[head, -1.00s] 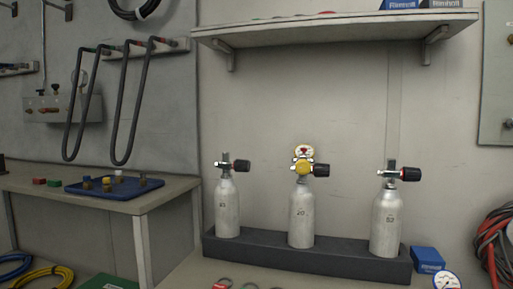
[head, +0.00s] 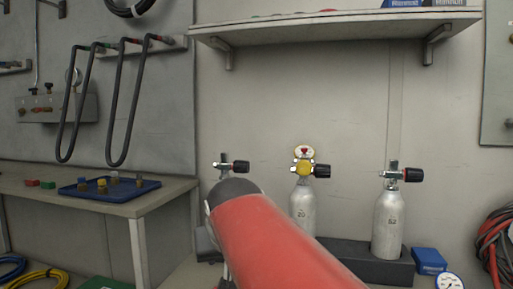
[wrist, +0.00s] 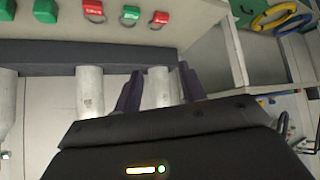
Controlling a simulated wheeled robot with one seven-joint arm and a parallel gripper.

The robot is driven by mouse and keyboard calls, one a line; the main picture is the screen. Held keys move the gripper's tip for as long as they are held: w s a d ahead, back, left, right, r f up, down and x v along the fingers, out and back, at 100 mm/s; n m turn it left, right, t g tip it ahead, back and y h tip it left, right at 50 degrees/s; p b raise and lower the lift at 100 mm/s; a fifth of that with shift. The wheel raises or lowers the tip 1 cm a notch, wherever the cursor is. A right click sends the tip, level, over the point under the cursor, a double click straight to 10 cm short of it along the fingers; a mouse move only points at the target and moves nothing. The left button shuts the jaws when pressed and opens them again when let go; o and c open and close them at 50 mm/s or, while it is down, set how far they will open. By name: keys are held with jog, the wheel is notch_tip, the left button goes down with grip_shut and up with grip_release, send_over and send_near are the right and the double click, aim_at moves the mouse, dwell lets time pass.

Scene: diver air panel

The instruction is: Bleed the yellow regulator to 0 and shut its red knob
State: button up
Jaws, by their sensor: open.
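The yellow regulator (head: 303,168) sits on top of the middle cylinder (head: 301,205) in the head view. A small round gauge (head: 304,152) with a red mark stands above it, and a black knob (head: 322,171) sticks out to its right. The needle reading is too small to tell. My gripper (wrist: 158,70) is open in the wrist view. Its dark fingers appear on either side of a silver cylinder (wrist: 160,88), with nothing gripped; I cannot tell the depth between them. In the head view my red arm hides my gripper and most of the left cylinder.
The right cylinder (head: 388,222) also stands in the dark rack (head: 350,252). A shelf (head: 335,28) hangs above. A blue tray (head: 110,188) lies on the left bench. A blue box (head: 429,260) and a loose gauge (head: 449,282) are at right.

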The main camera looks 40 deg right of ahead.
jog(key=w+d+r+m+h, duration=0.3)
jog(key=w+d+r, duration=0.3)
jog(key=d+r, duration=0.45)
jog(key=m+h, duration=0.3)
jog(key=h, duration=0.1)
send_near(304, 151)
jog(key=shift+w+d+r, duration=0.1)
jog(key=shift+w+d, duration=0.15)
jog(key=shift+d, duration=0.1)
jog(key=p+x, duration=0.1)
jog(key=x, duration=0.6)
jog(key=shift+w+d, duration=0.2)
jog(key=shift+c, duration=0.3)
grip_shut()
